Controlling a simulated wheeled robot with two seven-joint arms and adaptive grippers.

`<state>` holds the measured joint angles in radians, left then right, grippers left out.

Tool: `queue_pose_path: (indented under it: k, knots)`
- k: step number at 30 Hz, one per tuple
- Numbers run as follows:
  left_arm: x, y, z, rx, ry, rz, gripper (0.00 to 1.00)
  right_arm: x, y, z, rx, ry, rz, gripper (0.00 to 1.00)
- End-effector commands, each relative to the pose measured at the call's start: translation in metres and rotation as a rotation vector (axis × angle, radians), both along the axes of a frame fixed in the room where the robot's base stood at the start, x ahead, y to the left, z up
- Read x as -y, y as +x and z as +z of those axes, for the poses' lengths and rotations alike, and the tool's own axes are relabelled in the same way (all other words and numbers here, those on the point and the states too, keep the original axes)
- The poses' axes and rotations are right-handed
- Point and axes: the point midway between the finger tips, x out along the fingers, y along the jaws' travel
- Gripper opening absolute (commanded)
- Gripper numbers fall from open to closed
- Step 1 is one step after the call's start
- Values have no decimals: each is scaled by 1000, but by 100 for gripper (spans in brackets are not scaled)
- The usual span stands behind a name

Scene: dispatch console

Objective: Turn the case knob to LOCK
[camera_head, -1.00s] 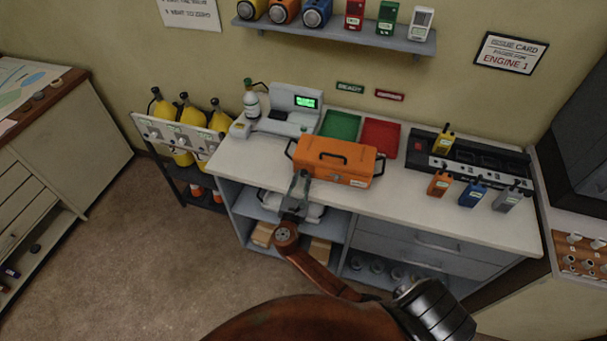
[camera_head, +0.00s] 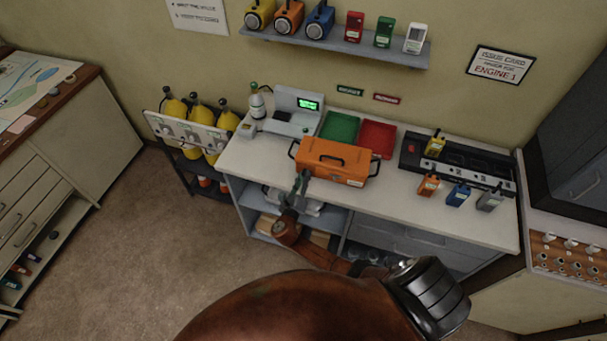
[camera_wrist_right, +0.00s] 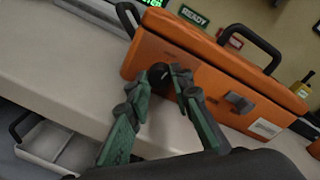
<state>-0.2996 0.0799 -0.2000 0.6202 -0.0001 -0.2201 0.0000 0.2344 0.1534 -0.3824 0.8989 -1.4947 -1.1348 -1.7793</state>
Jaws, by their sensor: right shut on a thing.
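The orange case (camera_head: 340,152) stands on the white counter, its black handle on the lid. It fills much of the right wrist view (camera_wrist_right: 222,75). Its dark knob (camera_wrist_right: 159,78) sits on the front face towards the left end, mostly covered by my fingers. My right gripper (camera_head: 301,179) reaches the case's front from below. In the right wrist view its green fingers (camera_wrist_right: 168,76) are closed around the knob. The knob's pointer and any LOCK marking cannot be read. My left gripper is not in view.
A green tray (camera_head: 341,126) and a red tray (camera_head: 376,137) lie behind the case. A scale with a green display (camera_head: 307,104) stands to the left. Several radios and a black charger (camera_head: 408,157) are on the right. Clear counter lies in front of the case's right side.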

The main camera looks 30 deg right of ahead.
Motion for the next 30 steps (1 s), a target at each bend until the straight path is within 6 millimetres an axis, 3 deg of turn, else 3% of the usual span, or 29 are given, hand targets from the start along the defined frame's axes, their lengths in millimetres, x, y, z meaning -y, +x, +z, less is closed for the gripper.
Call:
queue_pose_path:
  k: [12,30]
  knots:
    - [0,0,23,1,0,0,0,0,0,1,-158,-146,-2,0]
    - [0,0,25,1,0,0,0,0,0,0,-187,-171,-1,0]
